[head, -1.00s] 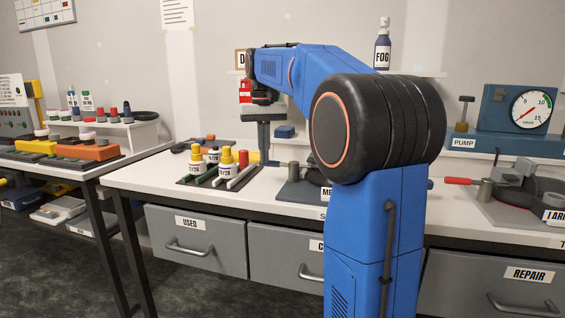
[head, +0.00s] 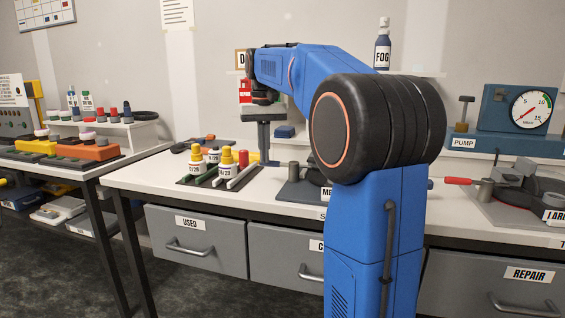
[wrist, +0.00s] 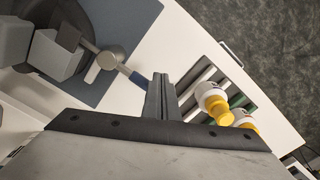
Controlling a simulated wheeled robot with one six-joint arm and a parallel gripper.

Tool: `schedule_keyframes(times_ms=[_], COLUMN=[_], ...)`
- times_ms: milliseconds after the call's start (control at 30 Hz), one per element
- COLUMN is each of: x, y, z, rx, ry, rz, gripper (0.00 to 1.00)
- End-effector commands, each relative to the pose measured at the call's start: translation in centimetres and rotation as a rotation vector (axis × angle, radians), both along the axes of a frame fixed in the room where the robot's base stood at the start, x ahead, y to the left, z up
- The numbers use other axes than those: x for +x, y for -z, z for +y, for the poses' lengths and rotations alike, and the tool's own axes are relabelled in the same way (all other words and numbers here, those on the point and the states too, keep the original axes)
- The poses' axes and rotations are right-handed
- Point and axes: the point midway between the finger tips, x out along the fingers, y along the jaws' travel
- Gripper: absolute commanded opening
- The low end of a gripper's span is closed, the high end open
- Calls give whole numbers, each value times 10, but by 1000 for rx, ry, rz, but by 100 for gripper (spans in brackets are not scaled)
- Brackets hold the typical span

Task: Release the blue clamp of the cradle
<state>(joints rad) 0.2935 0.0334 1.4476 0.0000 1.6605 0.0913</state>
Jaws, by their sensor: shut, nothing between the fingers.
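My gripper (wrist: 160,97) is shut and empty, its fingers together. In the wrist view, the clamp's blue handle (wrist: 137,77) lies just left of the fingertips; I cannot tell whether they touch. The handle joins a grey round pivot (wrist: 107,60) by the cradle (wrist: 45,52), a grey block assembly on a blue-grey plate (wrist: 128,22). In the head view, my gripper (head: 264,150) points down behind the bottle rack. The cradle's plate (head: 297,193) and a grey post (head: 293,169) show to its right, and my arm hides most of the cradle.
A blue box (head: 285,131) sits behind. A pump gauge (head: 530,108) and a red-handled fixture (head: 460,181) stand at right.

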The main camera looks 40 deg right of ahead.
Motion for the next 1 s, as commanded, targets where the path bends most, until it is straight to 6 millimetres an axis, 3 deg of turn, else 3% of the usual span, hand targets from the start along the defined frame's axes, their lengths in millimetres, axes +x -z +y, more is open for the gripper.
schedule_keyframes(times_ms=[433, 1000], x=[0, 0], y=[2, 24], z=[0, 0], rx=[0, 0], ry=[0, 0], rz=[0, 1], gripper=[0, 0])
